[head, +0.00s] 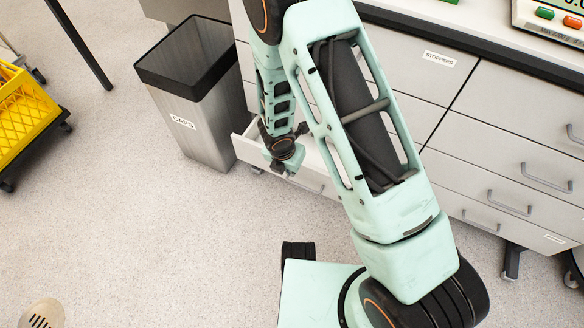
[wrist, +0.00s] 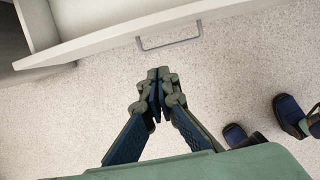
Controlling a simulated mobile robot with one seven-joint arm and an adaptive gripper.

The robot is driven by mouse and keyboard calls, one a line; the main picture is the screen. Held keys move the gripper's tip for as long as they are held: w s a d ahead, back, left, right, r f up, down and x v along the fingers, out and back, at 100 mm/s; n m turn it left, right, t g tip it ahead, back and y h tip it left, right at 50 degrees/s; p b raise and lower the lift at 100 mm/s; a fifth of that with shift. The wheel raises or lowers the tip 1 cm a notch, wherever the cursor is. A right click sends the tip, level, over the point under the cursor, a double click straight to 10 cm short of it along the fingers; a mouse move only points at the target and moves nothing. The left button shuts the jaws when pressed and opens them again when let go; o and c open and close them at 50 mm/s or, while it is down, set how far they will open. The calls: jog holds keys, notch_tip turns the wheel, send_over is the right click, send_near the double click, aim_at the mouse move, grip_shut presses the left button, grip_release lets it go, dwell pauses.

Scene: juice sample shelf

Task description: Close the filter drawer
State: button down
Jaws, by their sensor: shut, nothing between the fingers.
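A low drawer (head: 248,155) stands pulled out from the white cabinet, beside the bin; no label shows on it, so I cannot read whether it is the filter drawer. My arm hides part of it. In the wrist view the drawer front (wrist: 108,39) crosses the top, with a grey bar handle (wrist: 170,46) and part of the open inside behind it. My gripper (head: 280,170) is at the drawer front in the head view. In the wrist view my gripper (wrist: 158,74) is shut and empty, with its tips just short of the handle in the picture; contact is not visible.
A grey bin (head: 190,135) labelled CAPS stands left of the drawer. The other cabinet drawers (head: 515,140) on the right look shut. A yellow crate (head: 22,110) on wheels is at far left. The speckled floor (head: 130,235) in front is mostly clear.

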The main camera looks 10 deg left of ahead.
jog(key=w+f, duration=0.1)
jog(key=f, duration=0.1)
jog(key=w+d+f+b, duration=0.1)
jog(key=f, duration=0.1)
jog(key=w+f, duration=0.1)
jog(key=f, duration=0.1)
jog(key=shift+w+d+f, duration=0.15)
jog(key=shift+w+d, duration=0.05)
jog(key=shift+w, duration=0.1)
jog(key=shift+w+d+f, duration=0.1)
jog(key=shift+w+d, duration=0.05)
jog(key=shift+w, duration=0.3)
jog(key=shift+w+d+f, duration=0.1)
jog(key=shift+w+d, duration=0.05)
jog(key=shift+w, duration=0.3)
